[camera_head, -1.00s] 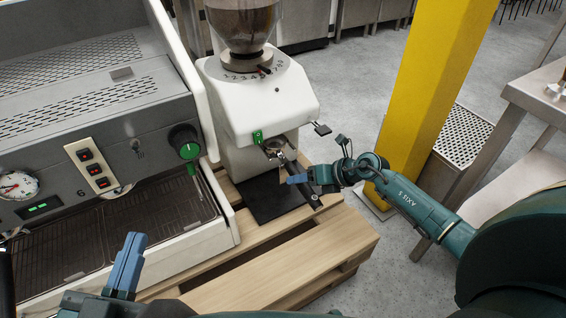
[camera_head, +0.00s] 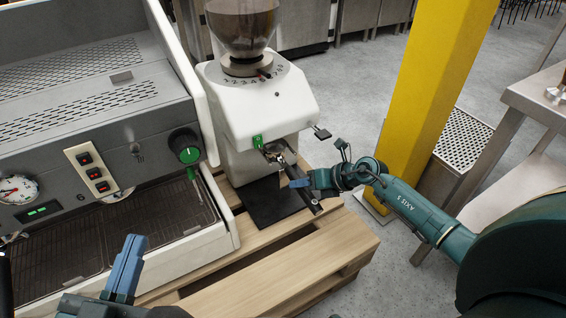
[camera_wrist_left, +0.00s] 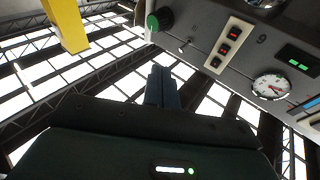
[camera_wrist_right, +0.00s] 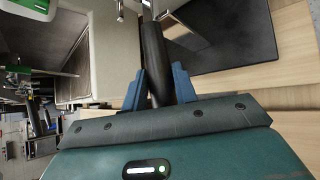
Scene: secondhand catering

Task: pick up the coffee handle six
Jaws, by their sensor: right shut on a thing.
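The coffee handle (camera_head: 305,191) has a black grip and a metal head, which is at the front of the white grinder (camera_head: 258,105), under its outlet. In the right wrist view the black grip (camera_wrist_right: 154,62) runs between the two blue fingers. My right gripper (camera_head: 298,183) is shut on this grip, coming from the right. Whether the head touches the grinder's holder is hard to tell. My left gripper (camera_head: 127,262) is empty with its fingers together, low at the left in front of the coffee machine. Its fingers also show in the left wrist view (camera_wrist_left: 163,86).
The coffee machine (camera_head: 100,150) stands left of the grinder. A black mat (camera_head: 270,203) lies below the handle on a wooden pallet (camera_head: 290,265). A yellow pillar (camera_head: 425,90) and a steel table (camera_head: 530,95) stand at the right.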

